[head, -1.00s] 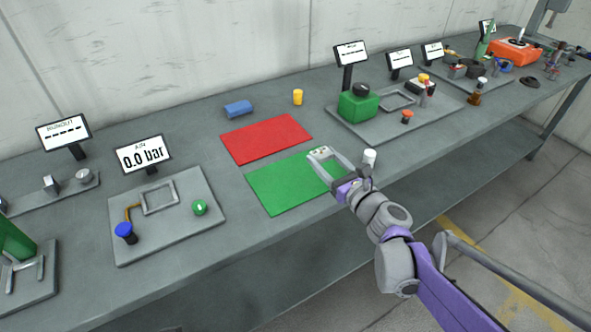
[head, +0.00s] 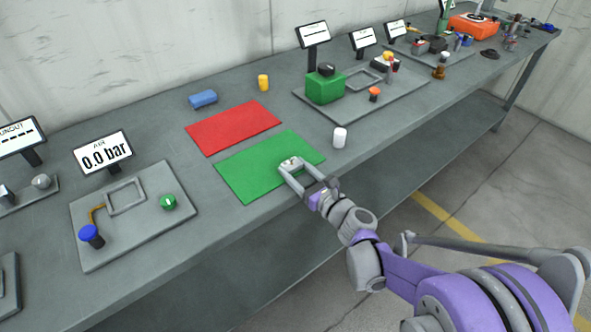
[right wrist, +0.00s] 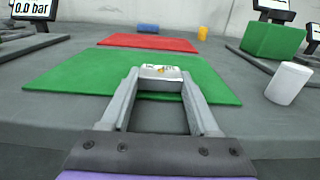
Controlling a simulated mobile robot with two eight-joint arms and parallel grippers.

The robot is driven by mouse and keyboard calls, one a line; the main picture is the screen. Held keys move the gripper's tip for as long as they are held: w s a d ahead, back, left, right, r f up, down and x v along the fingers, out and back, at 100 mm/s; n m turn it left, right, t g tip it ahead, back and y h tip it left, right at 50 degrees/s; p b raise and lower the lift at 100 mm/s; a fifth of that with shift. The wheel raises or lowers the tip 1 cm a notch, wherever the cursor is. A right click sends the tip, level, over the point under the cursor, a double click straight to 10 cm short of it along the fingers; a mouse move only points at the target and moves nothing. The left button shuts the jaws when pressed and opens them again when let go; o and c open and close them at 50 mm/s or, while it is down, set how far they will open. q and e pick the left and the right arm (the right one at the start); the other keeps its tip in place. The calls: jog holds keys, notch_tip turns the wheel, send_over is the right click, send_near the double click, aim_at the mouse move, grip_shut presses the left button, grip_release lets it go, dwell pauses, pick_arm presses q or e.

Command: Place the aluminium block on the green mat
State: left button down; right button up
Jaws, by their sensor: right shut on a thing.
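The green mat (head: 262,176) lies flat on the grey bench, in front of the red mat. It also shows in the right wrist view (right wrist: 75,75). My right gripper (head: 289,166) is shut on the small silvery aluminium block (right wrist: 160,72), held between its fingertips. In the head view the block (head: 291,162) is over the middle to right part of the green mat. A dark shadow shows on the mat below it in the wrist view; I cannot tell whether the block touches the mat. My left gripper is not in view.
A white cylinder (head: 340,138) stands just right of the green mat. The red mat (head: 233,127), a blue block (head: 203,99) and a yellow cylinder (head: 263,82) are behind. Fixture plates stand left (head: 85,222) and right (head: 415,97). The bench's front edge is close.

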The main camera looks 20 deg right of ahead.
jog(key=shift+s+a+f+b, duration=0.1)
jog(key=shift+s+f+b, duration=0.1)
jog(key=shift+f+b, duration=0.35)
jog(key=o, duration=1.4)
jog(key=shift+o, duration=0.2)
jog(key=shift+r+p, duration=0.2)
jog(key=shift+p, duration=0.1)
jog(key=shift+r+p, duration=0.35)
jog(key=shift+r, duration=0.05)
jog(key=v, duration=1.1)
jog(key=s+a+f+n+g, duration=0.85)
jog(key=s+n, duration=0.25)
jog(key=n, duration=0.8)
jog(key=s+d+f+n+g+h, duration=0.2)
jog(key=s+d+n+h, duration=0.3)
jog(key=n, duration=0.8)
jog(key=s+g+h, duration=0.1)
jog(key=s, duration=0.2)
jog(key=shift+s+g, duration=0.2)
jog(key=shift+g, duration=0.15)
